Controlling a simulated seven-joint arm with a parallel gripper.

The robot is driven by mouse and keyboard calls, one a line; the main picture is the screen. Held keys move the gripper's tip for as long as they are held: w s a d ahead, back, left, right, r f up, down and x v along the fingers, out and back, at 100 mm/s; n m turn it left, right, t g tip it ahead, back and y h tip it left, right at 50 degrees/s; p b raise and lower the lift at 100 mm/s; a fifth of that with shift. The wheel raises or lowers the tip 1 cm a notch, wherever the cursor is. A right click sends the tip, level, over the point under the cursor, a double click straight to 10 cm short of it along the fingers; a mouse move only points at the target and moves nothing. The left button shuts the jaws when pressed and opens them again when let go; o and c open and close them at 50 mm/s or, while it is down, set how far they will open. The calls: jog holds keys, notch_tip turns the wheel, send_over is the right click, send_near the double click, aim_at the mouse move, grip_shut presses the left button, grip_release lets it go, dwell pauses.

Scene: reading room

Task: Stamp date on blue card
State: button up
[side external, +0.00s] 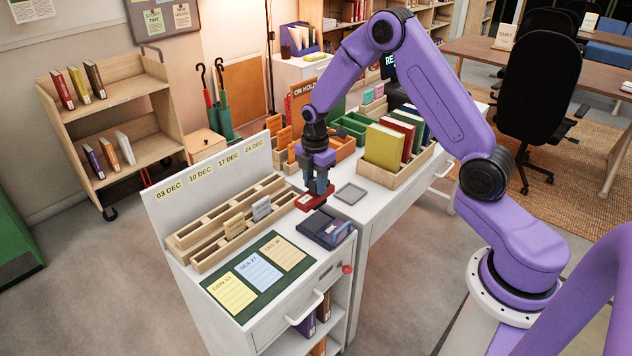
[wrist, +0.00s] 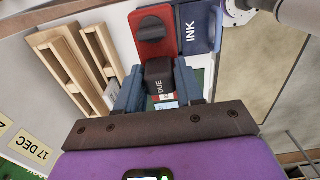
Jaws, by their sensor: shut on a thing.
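The blue card (side external: 258,272) lies between a yellow card (side external: 232,294) and a tan card (side external: 285,253) on a dark green mat (side external: 243,313). My gripper (side external: 318,190) is shut on a red stamp (side external: 314,201) with a dark handle, held above the cabinet top, behind the mat. In the wrist view, the dark handle marked DUE (wrist: 158,80) sits between the fingers, and the red body carries a dark knob (wrist: 152,30). A blue ink pad (side external: 326,229) stands just below and in front of the stamp; its INK label (wrist: 190,35) shows in the wrist view. The stamp's underside is hidden.
A wooden card rack (side external: 230,222) runs along the cabinet's back, below a board of dates (side external: 208,172). A grey tray (side external: 350,194) lies on the desk behind, near a wooden crate of books (side external: 397,178). A red knob (side external: 347,269) sticks out at the cabinet's front.

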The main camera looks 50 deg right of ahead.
jog(key=w+a, duration=0.1)
jog(key=a, duration=1)
send_over(257, 270)
jog(key=f, duration=0.1)
jog(key=shift+f, duration=3)
jog(key=shift+f, duration=0.5)
notch_tip(257, 270, up, 7)
dwell(0.6)
